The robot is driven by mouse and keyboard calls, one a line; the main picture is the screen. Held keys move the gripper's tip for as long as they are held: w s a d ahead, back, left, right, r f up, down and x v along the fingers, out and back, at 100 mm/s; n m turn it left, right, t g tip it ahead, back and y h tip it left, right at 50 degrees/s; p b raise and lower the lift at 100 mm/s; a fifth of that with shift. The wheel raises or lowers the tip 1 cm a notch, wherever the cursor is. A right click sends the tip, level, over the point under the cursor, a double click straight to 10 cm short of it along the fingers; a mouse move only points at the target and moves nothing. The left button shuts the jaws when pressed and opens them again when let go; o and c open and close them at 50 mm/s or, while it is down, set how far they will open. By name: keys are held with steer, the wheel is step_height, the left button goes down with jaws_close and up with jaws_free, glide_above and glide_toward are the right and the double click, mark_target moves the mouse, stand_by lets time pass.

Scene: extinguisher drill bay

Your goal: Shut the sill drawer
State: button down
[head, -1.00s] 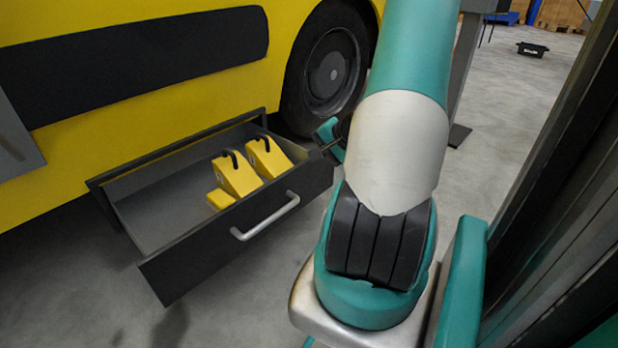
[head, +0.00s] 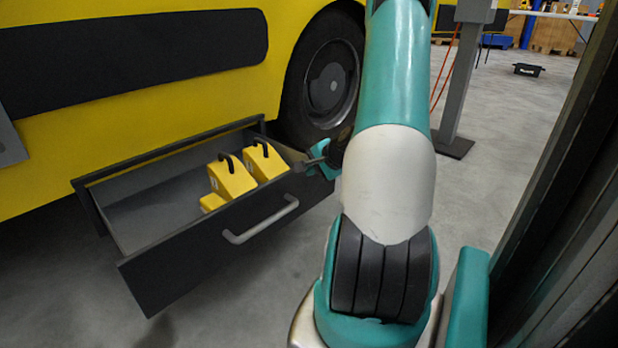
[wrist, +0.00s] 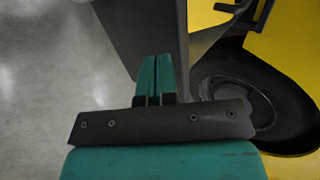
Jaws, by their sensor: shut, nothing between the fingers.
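The sill drawer (head: 190,262) stands pulled out below the yellow vehicle in the head view. It has a dark front, a silver bar handle (head: 262,220) and grey inner walls. Yellow wheel chocks (head: 232,176) with black handles sit inside, toward its right end. My gripper (head: 305,166) is shut and empty, at the right end of the drawer front near its top edge. In the wrist view its teal fingers (wrist: 155,75) are together, close beside the dark drawer front (wrist: 145,30). I cannot tell whether they touch it.
The yellow vehicle (head: 130,120) with a dark side panel rises behind the drawer. Its wheel (head: 330,85) is just beyond the drawer's right end. A grey post (head: 460,80) stands behind my arm. Dark uprights are at the right. The floor before the drawer is clear.

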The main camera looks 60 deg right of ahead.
steer(key=shift+w+d, duration=0.15)
steer(key=shift+w, duration=0.5)
steer(key=shift+r, duration=0.1)
